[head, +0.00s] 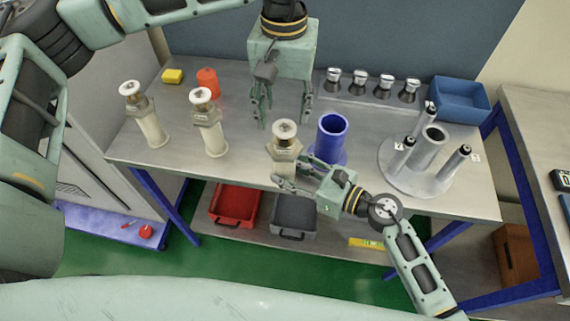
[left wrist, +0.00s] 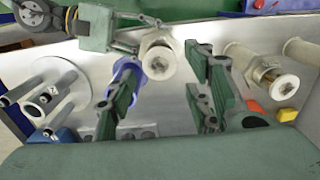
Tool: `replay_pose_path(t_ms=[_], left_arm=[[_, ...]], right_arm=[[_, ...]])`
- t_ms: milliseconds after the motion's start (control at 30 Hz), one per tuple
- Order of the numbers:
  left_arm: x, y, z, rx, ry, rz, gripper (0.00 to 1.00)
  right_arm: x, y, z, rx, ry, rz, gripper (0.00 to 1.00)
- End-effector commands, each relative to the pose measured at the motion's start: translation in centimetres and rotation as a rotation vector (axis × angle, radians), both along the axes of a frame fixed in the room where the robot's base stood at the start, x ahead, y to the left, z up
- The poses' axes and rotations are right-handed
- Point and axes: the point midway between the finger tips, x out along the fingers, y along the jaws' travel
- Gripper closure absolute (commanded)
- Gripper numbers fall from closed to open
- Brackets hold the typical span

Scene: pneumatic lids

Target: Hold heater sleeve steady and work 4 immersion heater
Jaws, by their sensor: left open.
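Three immersion heaters with white round caps and metal hex collars stand upright on the bench: a left one (head: 152,128), a middle one (head: 213,138) and a right one (head: 284,139). The right one also shows in the left wrist view (left wrist: 160,62). My left gripper (head: 286,112) is open and empty, pointing down above and just behind the right heater. My right gripper (head: 296,174) is at that heater's body below the collar; whether its fingers grip it is unclear. A blue open cylinder (head: 331,140) stands just right of it. I cannot tell which part is the sleeve.
A round grey stand (head: 405,180) with a central tube and several black-tipped posts is at the right. Several metal cups (head: 359,84) line the back, beside a blue bin (head: 462,105). A yellow block (head: 172,76) and orange cylinder (head: 208,82) sit back left.

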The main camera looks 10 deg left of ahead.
Motion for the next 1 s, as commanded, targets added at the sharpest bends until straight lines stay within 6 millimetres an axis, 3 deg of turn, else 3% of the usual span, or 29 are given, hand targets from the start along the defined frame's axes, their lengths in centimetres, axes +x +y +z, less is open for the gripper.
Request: replay_pose_path(t_ms=[300, 1000], left_arm=[[0.0, 0.0, 0.01, 0.0, 0.0, 0.0, 0.53], [0.0, 0.0, -0.46, 0.0, 0.0, 0.0, 0.53]], right_arm=[[0.06, 0.04, 0.21, 0.003, -0.003, -0.001, 0.89], [-0.1, -0.01, -0.59, -0.004, 0.003, 0.002, 0.89]])
